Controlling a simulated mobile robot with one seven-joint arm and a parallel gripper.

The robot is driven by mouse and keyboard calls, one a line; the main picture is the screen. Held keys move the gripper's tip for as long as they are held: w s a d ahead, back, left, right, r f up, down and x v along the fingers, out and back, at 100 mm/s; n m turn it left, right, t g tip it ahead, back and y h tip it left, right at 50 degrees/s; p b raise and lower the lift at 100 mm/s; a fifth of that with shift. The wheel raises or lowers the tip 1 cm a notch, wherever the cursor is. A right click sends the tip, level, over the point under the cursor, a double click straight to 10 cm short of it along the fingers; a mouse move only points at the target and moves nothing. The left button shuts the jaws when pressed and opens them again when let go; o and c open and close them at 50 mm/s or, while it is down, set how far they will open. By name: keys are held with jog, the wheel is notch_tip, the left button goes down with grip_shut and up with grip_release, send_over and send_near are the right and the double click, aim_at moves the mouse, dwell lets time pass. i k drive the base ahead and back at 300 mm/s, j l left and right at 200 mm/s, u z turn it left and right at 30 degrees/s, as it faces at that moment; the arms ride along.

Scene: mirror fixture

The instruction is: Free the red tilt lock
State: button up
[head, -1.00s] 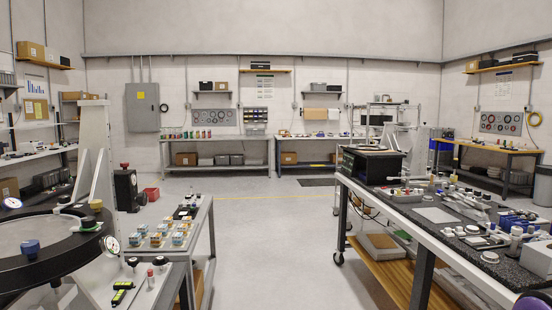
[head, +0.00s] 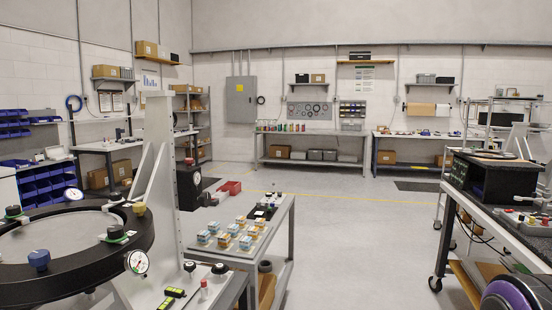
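A mirror fixture stands at the left front: a wide black ring (head: 140,236) around a grey disc (head: 55,238), beside a tall white upright bracket (head: 160,190). Black, gold and blue knobs (head: 39,260) sit on the ring, and a round dial gauge (head: 138,261) hangs at its right side. A small red-topped post (head: 204,284) stands on the white base between black knobs (head: 220,269); I cannot tell whether it is the tilt lock. My gripper is not in view.
A small table (head: 277,224) with several small boxes (head: 245,242) stands right of the fixture. A dark workbench (head: 530,228) fills the right side. Open floor (head: 350,235) lies between them. A purple and grey rounded part, probably mine, shows at the bottom right.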

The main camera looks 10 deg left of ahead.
aim_at(189, 161)
jog(key=i+l+u, duration=0.1)
jog(key=i+u, duration=0.3)
jog(key=i+l+u, duration=0.2)
jog(key=u, duration=0.2)
jog(key=i+l+u, duration=0.3)
jog(key=u, duration=0.15)
jog(key=i+l+u, duration=0.2)
jog(key=l+u, duration=0.2)
jog(key=i+l+u, duration=0.2)
jog(key=l+u, duration=0.3)
jog(key=l, duration=0.25)
jog(key=l+u, duration=0.5)
jog(key=l, duration=0.3)
